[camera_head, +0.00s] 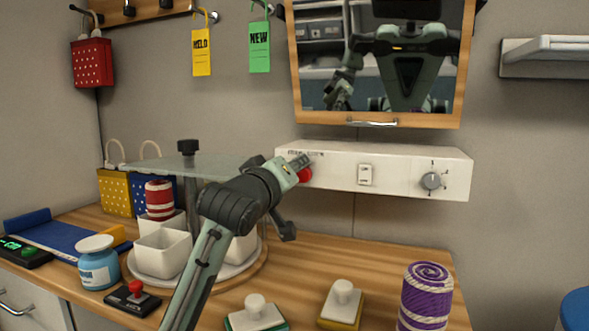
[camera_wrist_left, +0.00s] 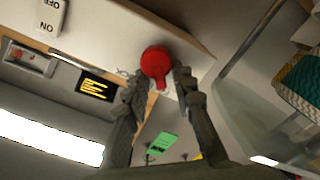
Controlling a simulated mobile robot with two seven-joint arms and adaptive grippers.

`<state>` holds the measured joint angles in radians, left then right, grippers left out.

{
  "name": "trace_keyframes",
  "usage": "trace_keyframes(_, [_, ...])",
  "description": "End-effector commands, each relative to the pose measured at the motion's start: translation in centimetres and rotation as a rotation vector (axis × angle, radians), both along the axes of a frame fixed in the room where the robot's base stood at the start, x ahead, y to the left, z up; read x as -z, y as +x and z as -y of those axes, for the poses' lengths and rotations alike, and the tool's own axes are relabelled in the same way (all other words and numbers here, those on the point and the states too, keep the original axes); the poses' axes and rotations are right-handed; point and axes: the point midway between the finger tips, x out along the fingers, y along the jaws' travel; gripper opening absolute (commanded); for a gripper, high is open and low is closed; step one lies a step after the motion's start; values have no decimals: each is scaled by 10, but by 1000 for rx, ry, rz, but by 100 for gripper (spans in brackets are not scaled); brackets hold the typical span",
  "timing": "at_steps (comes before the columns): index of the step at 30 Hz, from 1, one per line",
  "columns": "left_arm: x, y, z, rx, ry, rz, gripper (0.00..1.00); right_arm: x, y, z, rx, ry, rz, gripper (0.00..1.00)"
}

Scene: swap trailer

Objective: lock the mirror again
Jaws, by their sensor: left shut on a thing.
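The mirror (camera_head: 376,70) hangs on the wall in a wooden frame with a metal handle (camera_head: 372,123) at its lower edge. Below it, a white control box (camera_head: 400,176) carries a red knob (camera_head: 306,175) at its left end. The red knob also shows in the left wrist view (camera_wrist_left: 156,62), between the fingertips. My left gripper (camera_head: 300,163) is shut on the red knob; its fingers (camera_wrist_left: 158,85) sit on either side of it. Small lettering above the knob is too small to read. My right gripper is not directly in view.
The box also has a white switch (camera_head: 365,174) and a grey dial (camera_head: 432,181). My left arm passes in front of a glass shelf (camera_head: 180,166) and white bins (camera_head: 162,250). A purple roll (camera_head: 425,295) and two handled blocks (camera_head: 342,303) stand at the front right.

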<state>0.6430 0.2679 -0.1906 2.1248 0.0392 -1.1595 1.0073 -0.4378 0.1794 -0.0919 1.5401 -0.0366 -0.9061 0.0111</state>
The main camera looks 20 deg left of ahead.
Motion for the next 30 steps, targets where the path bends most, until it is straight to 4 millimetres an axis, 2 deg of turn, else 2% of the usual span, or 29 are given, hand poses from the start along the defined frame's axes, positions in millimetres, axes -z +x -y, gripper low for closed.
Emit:
trace_keyframes(11, [0, 0, 3, 1, 142, 2, 0, 1, -1, -6, 4, 9, -1, 30])
trace_keyframes(30, [-3, 0, 14, 2, 732, 22, 0, -1, 0, 3, -2, -5, 2, 30])
